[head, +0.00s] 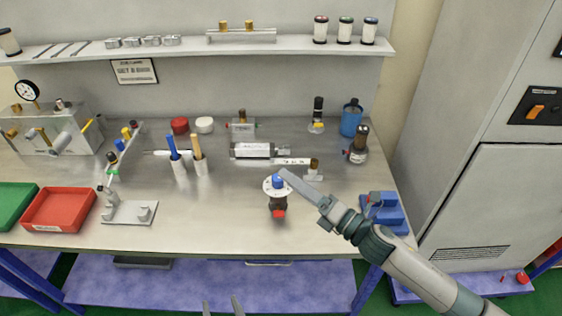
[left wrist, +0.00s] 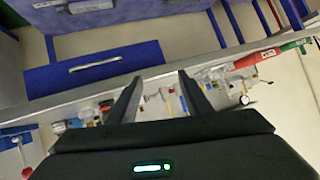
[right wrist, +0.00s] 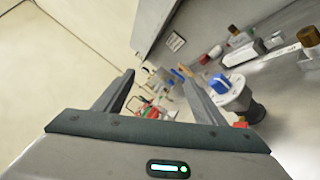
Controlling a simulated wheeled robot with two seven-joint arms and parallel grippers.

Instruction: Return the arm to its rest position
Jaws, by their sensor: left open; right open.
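My right arm reaches in from the lower right of the head view over the workbench (head: 230,215). Its gripper (head: 286,174) is at the white round flange of a small dark valve with a blue cap (head: 278,182); one finger overlaps the flange in the picture. In the right wrist view, the open, empty fingers (right wrist: 160,80) have the blue-capped valve (right wrist: 234,92) just right of them. I cannot tell whether they touch. My left gripper (head: 222,305) shows only as two fingertips at the bottom edge, in front of the bench. In the left wrist view it is open and empty (left wrist: 159,76).
A blue holder (head: 385,212) stands near the right front bench corner, beside my right forearm. A red tray (head: 60,209) and a metal stand (head: 130,212) are at left. A grey cabinet (head: 500,200) stands right.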

